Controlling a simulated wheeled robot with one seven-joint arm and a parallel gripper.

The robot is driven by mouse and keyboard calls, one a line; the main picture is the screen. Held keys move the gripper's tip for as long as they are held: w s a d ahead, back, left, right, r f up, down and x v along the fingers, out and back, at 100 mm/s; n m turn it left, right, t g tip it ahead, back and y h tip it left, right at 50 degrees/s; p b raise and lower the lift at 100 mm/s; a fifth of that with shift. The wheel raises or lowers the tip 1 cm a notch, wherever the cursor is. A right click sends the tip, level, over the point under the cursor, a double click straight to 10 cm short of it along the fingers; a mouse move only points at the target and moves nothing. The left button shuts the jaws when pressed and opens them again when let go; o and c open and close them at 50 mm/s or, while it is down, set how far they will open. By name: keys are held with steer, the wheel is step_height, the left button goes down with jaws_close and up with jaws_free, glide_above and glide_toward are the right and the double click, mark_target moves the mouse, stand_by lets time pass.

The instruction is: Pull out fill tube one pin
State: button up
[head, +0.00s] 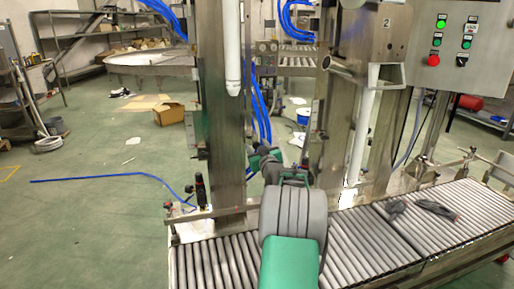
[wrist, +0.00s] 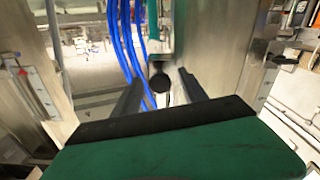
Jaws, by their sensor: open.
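In the wrist view, a dark round knob (wrist: 159,82) sits between the two fingers, below a green upright piece (wrist: 154,35). It may be the pin of fill tube one, but I cannot tell for certain. My gripper (wrist: 162,75) is open, with one dark finger on each side of the knob. I see no clear contact. In the head view, a white fill tube (head: 233,45) hangs on the left steel column (head: 220,130). My gripper lies beyond my arm's grey and green links there, mostly hidden, and the pin cannot be made out.
A roller conveyor (head: 365,245) runs across the front, with dark loose items (head: 435,209) on its right part. Another steel column (head: 330,110) stands right of my arm. Blue hoses (wrist: 128,45) hang behind the knob. A control box (head: 455,45) is at upper right.

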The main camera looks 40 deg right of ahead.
steer(key=v, duration=0.8)
steer(key=shift+p, duration=0.45)
steer(key=shift+w, duration=0.1)
steer(key=w+a+r+n+g+y+p, duration=0.15)
steer(key=a+r+p, duration=0.3)
steer(key=a, duration=0.55)
steer(key=w+a+r+n+g+y+p, duration=0.1)
steer(key=a+r+g+y+p, duration=0.15)
steer(key=a+p, duration=0.5)
steer(key=w+a+r+n+g+y+p, duration=0.1)
steer(key=a+r+y+p, duration=0.25)
steer(key=a, duration=0.85)
steer(key=s+a+r+g+p, duration=0.3)
steer(key=s+a+p, duration=0.3)
steer(key=s+a, duration=0.3)
steer(key=s+a+r+g+y+p, duration=0.1)
steer(key=s+a+r+g+p, duration=0.2)
steer(key=s+a+p, duration=0.3)
steer(key=s+a+g, duration=0.1)
steer(key=s+a, duration=0.2)
steer(key=s, duration=0.4)
steer(key=shift+s+a+r+g, duration=0.2)
steer(key=shift+s+g, duration=0.1)
steer(key=shift+s, duration=0.1)
